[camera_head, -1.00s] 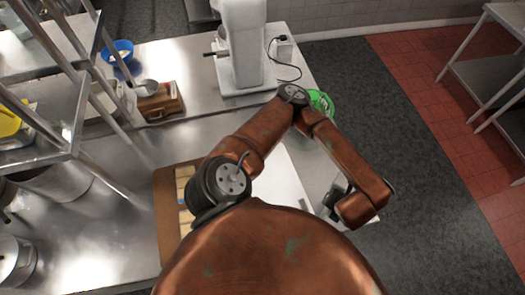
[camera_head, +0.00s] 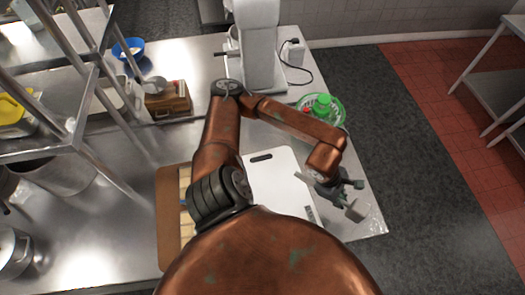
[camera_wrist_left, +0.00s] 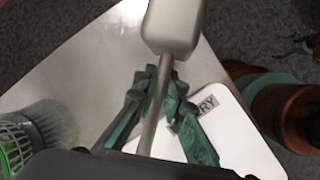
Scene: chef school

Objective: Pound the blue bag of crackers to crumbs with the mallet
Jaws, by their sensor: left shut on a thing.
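My left gripper (camera_head: 338,187) is over the right end of the steel counter, just right of the white cutting board (camera_head: 278,178). In the left wrist view my left gripper (camera_wrist_left: 157,98) is shut on the handle of the mallet (camera_wrist_left: 172,25), whose pale block head points away from the fingers. The mallet's head (camera_head: 355,212) also shows beside the gripper in the head view. My right gripper is out of view.
A green basket (camera_head: 337,106) with a green-capped item stands behind the gripper near the counter's right edge. A mixer (camera_head: 256,50), wooden box (camera_head: 170,101) and blue bowl (camera_head: 128,48) are at the back. A metal shelf (camera_head: 50,145) blocks the left side.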

